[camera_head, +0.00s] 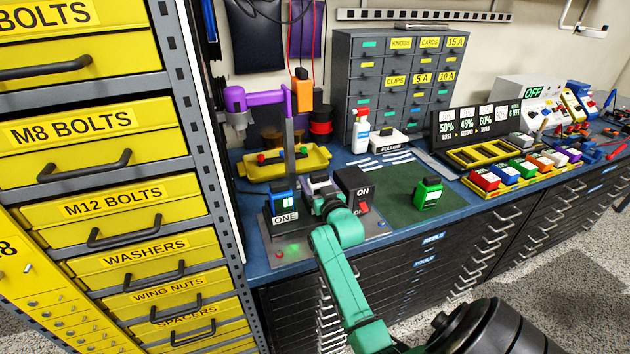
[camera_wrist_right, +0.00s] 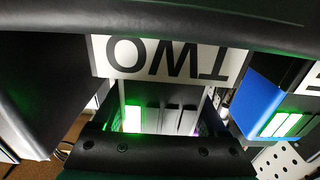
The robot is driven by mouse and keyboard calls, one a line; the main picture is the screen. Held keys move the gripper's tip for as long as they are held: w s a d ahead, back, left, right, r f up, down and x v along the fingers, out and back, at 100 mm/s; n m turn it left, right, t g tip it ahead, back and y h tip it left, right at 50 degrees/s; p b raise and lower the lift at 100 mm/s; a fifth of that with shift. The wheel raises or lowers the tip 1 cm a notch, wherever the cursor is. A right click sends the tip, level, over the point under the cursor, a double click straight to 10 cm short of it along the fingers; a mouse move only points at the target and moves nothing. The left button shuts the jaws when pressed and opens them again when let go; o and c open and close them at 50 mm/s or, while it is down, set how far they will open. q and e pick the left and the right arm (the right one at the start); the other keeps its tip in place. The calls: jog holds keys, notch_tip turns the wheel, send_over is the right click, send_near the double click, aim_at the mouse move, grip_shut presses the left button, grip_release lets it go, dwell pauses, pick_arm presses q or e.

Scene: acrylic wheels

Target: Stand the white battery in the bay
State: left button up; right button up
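The bay stand (camera_head: 278,256) has a blue battery (camera_head: 283,203) standing upright in the bay labelled ONE. Beside it, my right gripper (camera_head: 322,192) covers most of the second bay. A pale top, which looks like the white battery (camera_head: 319,179), shows just behind the gripper. In the right wrist view the TWO label (camera_wrist_right: 170,58) is upside down, and a pale face with one lit green bar (camera_wrist_right: 133,118) lies below it. The blue battery (camera_wrist_right: 262,103) is at the right there. The finger gap is hidden. My left gripper is out of view.
A black box (camera_head: 352,181) with a red ON switch stands right beside the gripper. A green battery (camera_head: 428,193) stands on the dark green mat (camera_head: 398,208). A yellow tray (camera_head: 310,161) and purple-armed stand (camera_head: 258,97) are behind. Colored blocks sit farther right.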

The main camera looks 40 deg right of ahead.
jog(key=shift+o, duration=1.4)
jog(key=shift+s+a, duration=0.1)
jog(key=shift+s+f, duration=0.1)
jog(key=shift+s, duration=0.15)
jog(key=b+v, duration=0.1)
jog(key=v, duration=1.2)
jog(key=shift+a+b, duration=0.15)
jog(key=shift+b, duration=0.2)
jog(key=shift+s+a, duration=0.15)
jog(key=shift+s, duration=0.35)
jog(key=shift+w, duration=0.1)
